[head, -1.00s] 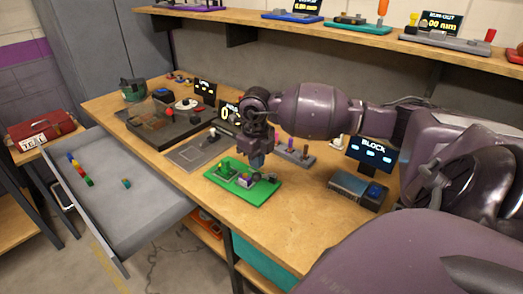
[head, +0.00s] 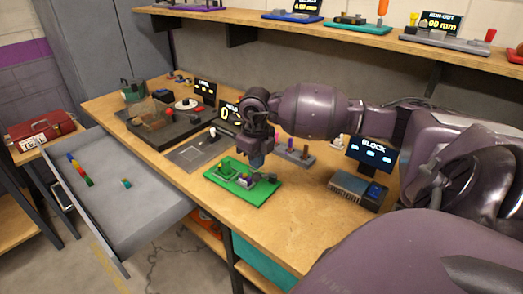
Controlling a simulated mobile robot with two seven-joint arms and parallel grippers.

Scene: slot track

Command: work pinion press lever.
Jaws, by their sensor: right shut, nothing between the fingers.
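A green base plate (head: 262,196) lies on the workbench with a small press-like fixture (head: 243,180) on it. The fixture has a green block (head: 226,169) at its left end and grey and purple parts at its right. A dark grey lever-like part (head: 267,178) is at the right end of the plate. My right gripper (head: 256,164) points down just above and behind the right end of the fixture. It is shut with nothing in it. I cannot tell whether its tips touch the lever. My left gripper is out of view.
A grey plate (head: 190,157) and a dark tray (head: 165,130) with several parts lie to the left. A pulled-out drawer (head: 140,215) holds small coloured blocks.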

